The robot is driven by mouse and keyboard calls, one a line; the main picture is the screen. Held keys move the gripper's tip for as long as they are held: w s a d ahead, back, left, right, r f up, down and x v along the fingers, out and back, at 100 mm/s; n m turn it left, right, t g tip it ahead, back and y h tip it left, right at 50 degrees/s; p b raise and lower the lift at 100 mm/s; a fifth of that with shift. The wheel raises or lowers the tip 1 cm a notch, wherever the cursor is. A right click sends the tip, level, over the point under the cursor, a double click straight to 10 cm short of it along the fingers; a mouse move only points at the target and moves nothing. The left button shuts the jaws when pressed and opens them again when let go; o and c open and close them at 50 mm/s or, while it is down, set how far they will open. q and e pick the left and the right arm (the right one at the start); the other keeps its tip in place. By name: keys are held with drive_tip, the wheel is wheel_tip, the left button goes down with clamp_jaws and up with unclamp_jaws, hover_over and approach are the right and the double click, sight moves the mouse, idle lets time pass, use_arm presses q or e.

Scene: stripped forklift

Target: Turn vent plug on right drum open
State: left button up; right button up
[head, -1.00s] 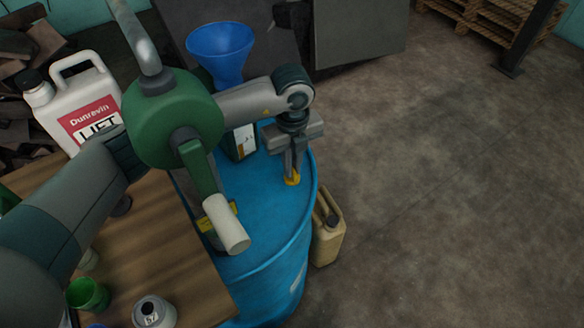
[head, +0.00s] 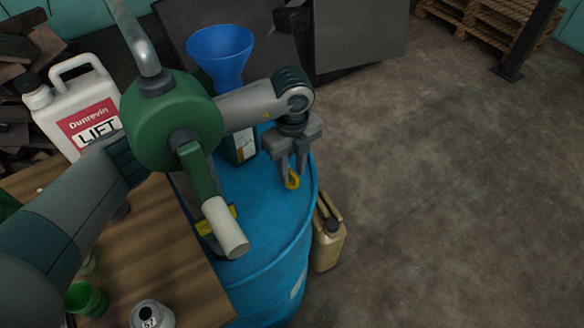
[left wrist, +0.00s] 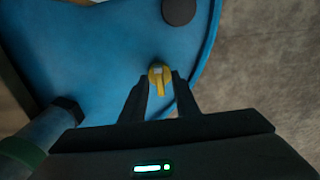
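The blue drum (head: 262,205) stands right of the wooden table, and its top also shows in the left wrist view (left wrist: 100,50). The small yellow vent plug (head: 293,181) sits near the right rim of its top. In the left wrist view, the plug (left wrist: 159,76) has a short lever pointing toward my gripper. My left gripper (head: 291,180) is above the plug, fingers pointing down. Its fingertips (left wrist: 160,80) are apart, one either side of the plug's lever, with visible gaps. My right gripper is not in view.
A green hand pump (head: 172,128) with a pale-ended crank (head: 228,232) stands in front of my left forearm. A blue funnel (head: 221,50) stands behind. A tan jerrycan (head: 328,240) is beside the drum. The white jug (head: 85,105) is at left. The floor at right is clear.

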sight(292, 172)
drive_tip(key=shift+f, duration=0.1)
